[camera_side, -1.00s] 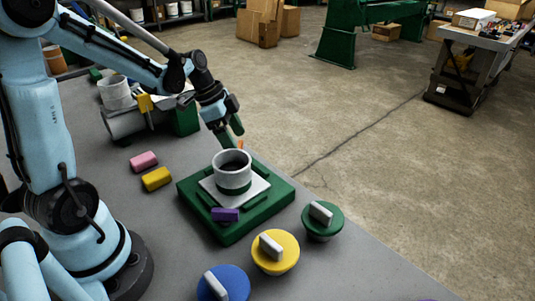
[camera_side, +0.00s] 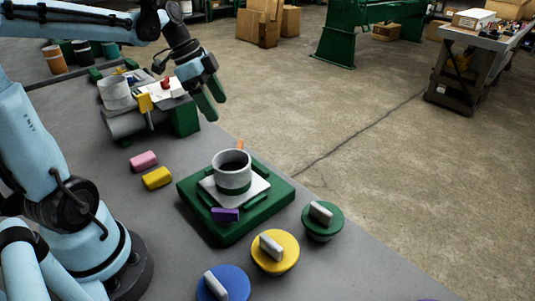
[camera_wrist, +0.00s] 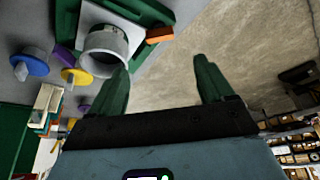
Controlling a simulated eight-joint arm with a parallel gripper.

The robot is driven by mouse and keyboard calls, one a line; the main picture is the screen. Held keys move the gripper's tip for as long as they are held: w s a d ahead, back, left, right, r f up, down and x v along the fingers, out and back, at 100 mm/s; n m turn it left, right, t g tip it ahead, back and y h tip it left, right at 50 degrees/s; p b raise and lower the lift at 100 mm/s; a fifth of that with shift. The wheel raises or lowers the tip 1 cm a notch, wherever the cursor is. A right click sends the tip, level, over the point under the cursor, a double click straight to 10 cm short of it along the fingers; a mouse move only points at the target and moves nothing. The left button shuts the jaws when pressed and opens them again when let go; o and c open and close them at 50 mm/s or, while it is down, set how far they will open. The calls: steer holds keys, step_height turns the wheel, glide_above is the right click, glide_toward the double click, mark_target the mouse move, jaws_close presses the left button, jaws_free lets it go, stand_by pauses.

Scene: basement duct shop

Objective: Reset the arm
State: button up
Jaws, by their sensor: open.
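My gripper (camera_side: 207,98) is open and empty in the side view, raised at the bench's far edge, behind and left of the green base. Its two green fingers also show spread apart in the wrist view (camera_wrist: 165,88), with nothing between them. A grey cup-like cylinder (camera_side: 232,170) with a green band stands upright on a white plate (camera_side: 262,185) on the green base (camera_side: 230,234). The cylinder also shows in the wrist view (camera_wrist: 104,50), apart from my fingers.
A purple block (camera_side: 224,214) lies by the plate. Pink (camera_side: 143,161) and yellow (camera_side: 157,178) blocks lie left. Green (camera_side: 322,222), yellow (camera_side: 275,252) and blue (camera_side: 223,283) knobbed lids lie in front. A grey pipe fixture (camera_side: 125,123) stands at back left.

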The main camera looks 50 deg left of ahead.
steer(key=s+d+f+n+t+y, duration=0.1)
steer(key=d+n, duration=0.1)
steer(key=d, duration=0.1)
steer(key=s+d+f+n+t+y, duration=0.1)
steer(key=s+d+n, duration=0.1)
steer(key=d+n, duration=0.1)
steer(key=s+d+n+t+y, duration=0.1)
steer(key=d+n, duration=0.2)
steer(key=d, duration=0.2)
steer(key=shift+s+d+f+t, duration=0.2)
steer(key=shift+f+t, duration=0.1)
steer(key=shift+f, duration=0.1)
steer(key=shift+s+d+f+n+t, duration=0.2)
steer(key=shift+d+n+t, duration=0.1)
steer(key=shift+d+n, duration=0.25)
steer(key=shift+a, duration=0.15)
